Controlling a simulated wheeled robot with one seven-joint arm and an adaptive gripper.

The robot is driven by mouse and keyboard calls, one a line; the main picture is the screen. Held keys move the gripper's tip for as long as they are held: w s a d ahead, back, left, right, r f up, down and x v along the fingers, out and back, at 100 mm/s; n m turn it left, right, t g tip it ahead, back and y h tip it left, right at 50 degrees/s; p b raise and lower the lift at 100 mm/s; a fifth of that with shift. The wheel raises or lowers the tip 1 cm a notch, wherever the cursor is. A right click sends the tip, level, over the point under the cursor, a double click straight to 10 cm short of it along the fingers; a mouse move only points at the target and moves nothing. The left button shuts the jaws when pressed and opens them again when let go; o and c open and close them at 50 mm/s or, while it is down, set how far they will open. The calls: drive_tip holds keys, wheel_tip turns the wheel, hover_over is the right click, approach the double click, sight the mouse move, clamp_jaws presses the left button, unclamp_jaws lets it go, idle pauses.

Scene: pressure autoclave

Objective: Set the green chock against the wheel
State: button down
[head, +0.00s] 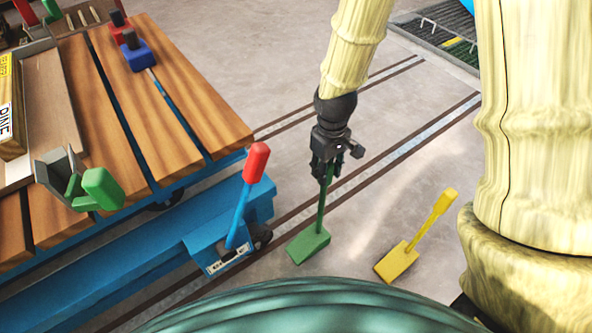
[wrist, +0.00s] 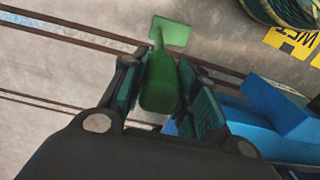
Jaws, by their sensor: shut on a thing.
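The green chock (head: 309,244) is a green wedge block on a long upright handle. My gripper (head: 327,170) is shut on the top of that handle, and the block hangs at or just above the floor; I cannot tell if it touches. In the wrist view the green handle (wrist: 160,82) sits between my fingers (wrist: 162,100), with the block (wrist: 171,32) beyond it. Most of the wheel is hidden by the blue frame.
A yellow chock (head: 397,261) with a handle lies on the floor to the right. The blue cart (head: 120,260) with a wooden deck fills the left, and a red-topped lever (head: 256,163) rises from its corner. Rails (head: 300,205) run along the floor. Open floor lies behind my gripper.

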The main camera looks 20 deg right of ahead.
drive_tip(key=w+a+f+b, duration=0.1)
drive_tip(key=w+f+b, duration=0.1)
drive_tip(key=w, duration=0.4)
drive_tip(key=w+a+f+b, duration=0.2)
drive_tip(key=w+b, duration=0.3)
drive_tip(key=w, duration=0.2)
drive_tip(key=shift+f, duration=0.35)
drive_tip(key=c, duration=1.1)
unclamp_jaws()
drive_tip(key=shift+f, duration=0.15)
wheel_tip(320, 180, up, 12)
drive_tip(key=p, duration=0.6)
